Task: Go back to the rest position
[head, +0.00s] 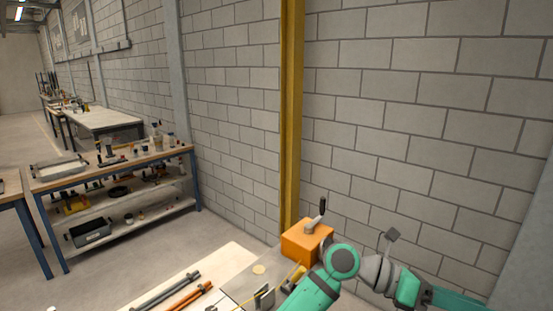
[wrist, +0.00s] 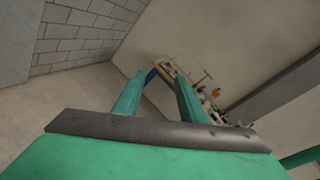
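My gripper (wrist: 160,80) shows in the wrist view with its two teal fingers apart. Nothing is visible between them, so it is open and empty. Beyond the fingers are grey floor and a distant bench. In the head view my teal and grey arm is bent at the lower right, in front of the block wall. I cannot make out the gripper itself in the head view. An orange box (head: 303,243) with a black-handled lever (head: 322,206) stands just behind my arm.
A pale worktable (head: 232,258) at the bottom holds grey bars (head: 165,293) and orange bars (head: 193,297). A blue-legged shelf bench (head: 120,165) with tools and bins stands at left. A yellow post (head: 291,110) rises by the wall. Floor (head: 140,245) between the benches is clear.

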